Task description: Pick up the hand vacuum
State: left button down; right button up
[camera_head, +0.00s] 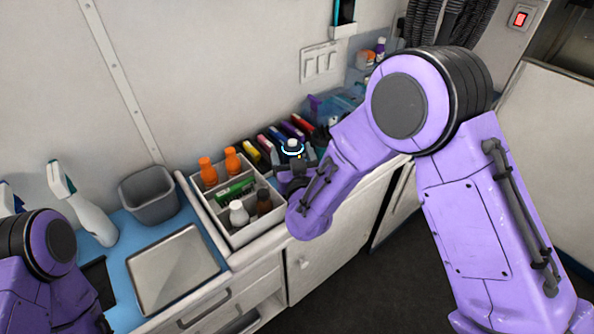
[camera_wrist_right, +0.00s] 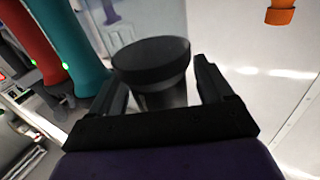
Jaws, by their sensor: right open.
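A dark, round-topped upright thing (camera_wrist_right: 152,62), which I take to be the hand vacuum, stands between the fingers of my right gripper in the right wrist view. Its lower body looks grey and is partly hidden by the gripper. In the head view a small white-topped thing with a glowing cyan ring (camera_head: 292,146) shows at the same gripper; it is probably the same thing. My right gripper (camera_head: 291,166) is open, with a finger on either side of it; contact cannot be told. My left arm shows at the lower left, but its gripper cannot be made out.
A white divided caddy (camera_head: 249,233) with orange-topped and other bottles stands just left of my right gripper. A row of coloured items (camera_head: 268,147) lies close behind it. A grey bin (camera_head: 150,196), spray bottle (camera_head: 93,216) and metal tray (camera_head: 174,268) occupy the blue counter.

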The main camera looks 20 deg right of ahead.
jog(key=shift+w+d, duration=0.1)
jog(key=shift+w, duration=0.35)
jog(key=c, duration=1)
jog(key=shift+r, duration=0.1)
